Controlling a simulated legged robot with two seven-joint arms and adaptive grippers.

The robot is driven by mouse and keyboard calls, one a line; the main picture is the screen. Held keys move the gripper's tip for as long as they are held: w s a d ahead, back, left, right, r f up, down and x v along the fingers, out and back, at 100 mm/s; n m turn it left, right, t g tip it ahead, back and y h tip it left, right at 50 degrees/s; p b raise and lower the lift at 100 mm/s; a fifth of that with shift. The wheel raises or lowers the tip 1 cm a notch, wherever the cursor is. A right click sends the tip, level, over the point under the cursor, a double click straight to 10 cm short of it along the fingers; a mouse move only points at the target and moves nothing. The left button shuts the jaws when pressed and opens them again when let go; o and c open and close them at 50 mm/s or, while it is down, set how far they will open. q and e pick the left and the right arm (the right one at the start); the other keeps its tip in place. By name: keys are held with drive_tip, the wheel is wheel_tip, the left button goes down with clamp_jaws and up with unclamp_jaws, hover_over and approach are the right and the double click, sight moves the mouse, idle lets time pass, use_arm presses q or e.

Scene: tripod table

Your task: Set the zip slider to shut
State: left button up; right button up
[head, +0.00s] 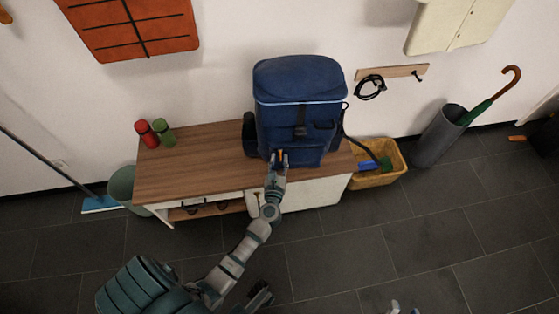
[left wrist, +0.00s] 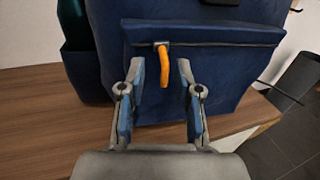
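A blue backpack (head: 300,85) stands upright on a wooden-topped bench (head: 195,155). In the left wrist view, its front pocket (left wrist: 225,75) has a dark zip line across the top. The zip slider (left wrist: 161,44) sits toward the left part of that line, with an orange pull (left wrist: 165,68) hanging down. My left gripper (head: 277,156) is in front of the pocket. In the left wrist view, the left gripper (left wrist: 159,67) is open, one finger on each side of the pull, with visible gaps. Light tips, apparently my right gripper (head: 402,308), show at the bottom edge.
A yellow bin (head: 378,176) and a grey umbrella stand (head: 438,135) are to the right. The floor in front is mostly clear.

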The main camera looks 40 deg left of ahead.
use_arm(q)
drive_tip(key=shift+d, duration=0.2)
drive_tip(key=shift+d+r, duration=0.15)
drive_tip(key=shift+d, duration=0.1)
clamp_jaws()
use_arm(e)
drive_tip(key=shift+d, duration=0.45)
use_arm(q)
drive_tip(key=shift+s+a, duration=0.1)
drive_tip(key=shift+a, duration=0.05)
